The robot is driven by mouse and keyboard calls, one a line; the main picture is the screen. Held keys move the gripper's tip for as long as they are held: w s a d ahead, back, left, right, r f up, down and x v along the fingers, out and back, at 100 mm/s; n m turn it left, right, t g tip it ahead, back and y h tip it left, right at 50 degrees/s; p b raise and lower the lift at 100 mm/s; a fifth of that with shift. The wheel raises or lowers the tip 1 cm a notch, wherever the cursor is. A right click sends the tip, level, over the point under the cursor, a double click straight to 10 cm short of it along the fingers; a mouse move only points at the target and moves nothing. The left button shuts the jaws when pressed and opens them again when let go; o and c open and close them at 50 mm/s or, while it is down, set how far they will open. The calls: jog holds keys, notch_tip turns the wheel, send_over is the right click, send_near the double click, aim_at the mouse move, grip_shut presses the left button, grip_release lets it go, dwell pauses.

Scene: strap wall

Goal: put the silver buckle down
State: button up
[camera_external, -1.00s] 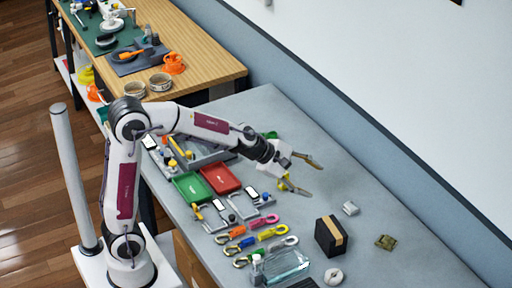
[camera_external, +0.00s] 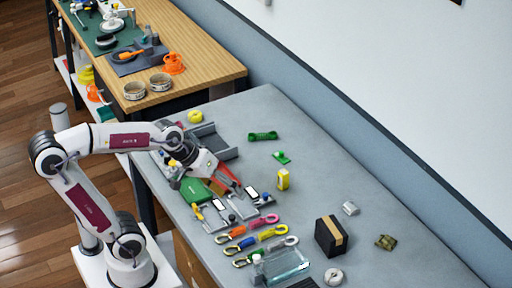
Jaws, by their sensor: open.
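A small silver piece (camera_external: 350,208), which looks like the silver buckle, lies on the grey table right of the middle. It is too small to make out its details. My gripper (camera_external: 226,186) is open and low over the red tray (camera_external: 236,190) and the edge of the green tray (camera_external: 194,191). It is well to the left of the silver piece and apart from it. My gripper hides much of the red tray, and I see nothing clearly held between the fingers.
A black box with a tan stripe (camera_external: 331,236) stands beside the silver piece. A yellow item (camera_external: 283,180) and a green bar (camera_external: 263,136) lie further back. Several coloured straps and a clear tray (camera_external: 282,265) fill the front. The table's far right is mostly clear.

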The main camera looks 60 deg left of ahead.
jog(key=s+a+f+m+g+y, duration=0.1)
jog(key=s+a+f+m+y, duration=0.1)
jog(key=s+a+m, duration=0.3)
jog(key=s, duration=0.4)
jog(key=shift+s+a+f, duration=0.3)
jog(key=shift+a, duration=0.05)
